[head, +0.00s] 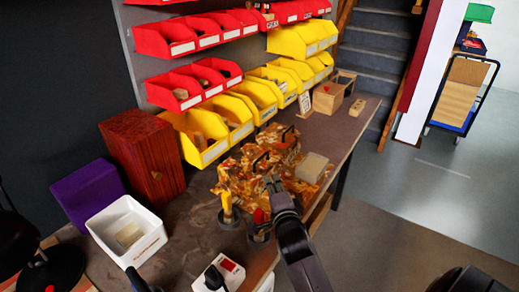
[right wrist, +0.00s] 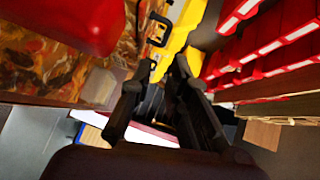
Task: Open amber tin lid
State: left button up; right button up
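Amber-brown marbled tins with black handles stand on the bench. The nearer amber tin (head: 232,182) has a handle on top, and another marbled tin (head: 284,142) shows behind it. In the right wrist view a marbled surface (right wrist: 40,65) fills the left side, with a black handle (right wrist: 158,30) beyond. My right gripper (head: 272,184) is at the tins' near side in the head view. Its fingers (right wrist: 162,68) are apart with nothing between them. Whether it touches a tin is unclear. Dark parts at the head view's bottom edge may be my left gripper.
Red bins (head: 184,90) and yellow bins (head: 205,140) line the back. Yellow- and red-handled tools (head: 228,208) stand close to the tins. A pale block (head: 312,167) sits to their right. A white tray (head: 146,250) and brown box (head: 144,160) are left.

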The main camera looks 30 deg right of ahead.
send_near(262, 157)
jog(key=x, duration=0.7)
jog(key=shift+s+d+p, duration=0.1)
jog(key=shift+d+p, duration=0.05)
jog(key=shift+p, duration=0.25)
jog(key=shift+x, duration=1.2)
jog(key=shift+w+d+f, duration=0.1)
jog(key=shift+w+f, duration=0.15)
jog(key=shift+w, duration=0.05)
jog(key=shift+w+d, duration=0.15)
jog(key=shift+w, duration=0.15)
pick_arm(q)
jog(key=s, duration=0.4)
jog(key=shift+s+a+r, duration=0.2)
jog(key=shift+s+r, duration=0.1)
jog(key=shift+s, duration=0.05)
jog(key=shift+w, duration=0.1)
pick_arm(e)
jog(key=shift+c, duration=0.3)
